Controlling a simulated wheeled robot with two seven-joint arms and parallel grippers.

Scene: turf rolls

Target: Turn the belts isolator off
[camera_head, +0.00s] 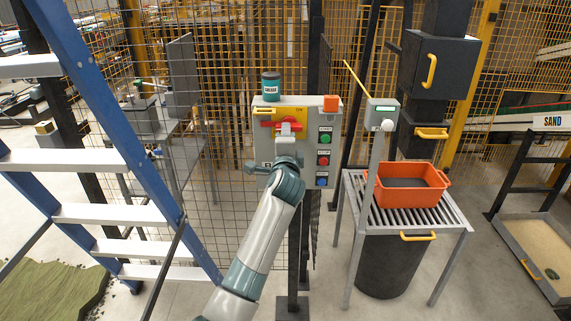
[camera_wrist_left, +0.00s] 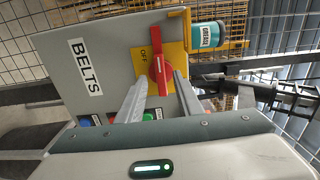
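The belts isolator is a red rotary handle (camera_head: 267,124) on a yellow plate (camera_wrist_left: 175,45) on a grey control box (camera_head: 330,150). In the left wrist view the red handle (camera_wrist_left: 158,72) lies lengthwise up the picture; in the head view it lies roughly level. An OFF mark shows beside it, and a BELTS label (camera_wrist_left: 85,67) is on the box. My left gripper (camera_wrist_left: 161,80) is open, its fingers on either side of the handle with small gaps visible. In the head view my left gripper (camera_head: 287,130) covers part of the handle. My right gripper is out of view.
A grease can (camera_head: 271,86) stands on the box top. Green, red and blue buttons (camera_head: 323,161) are right of the handle. A blue ladder (camera_head: 110,120) stands left. An orange bin (camera_head: 411,184) sits on a slatted stand at right. Mesh fencing is behind.

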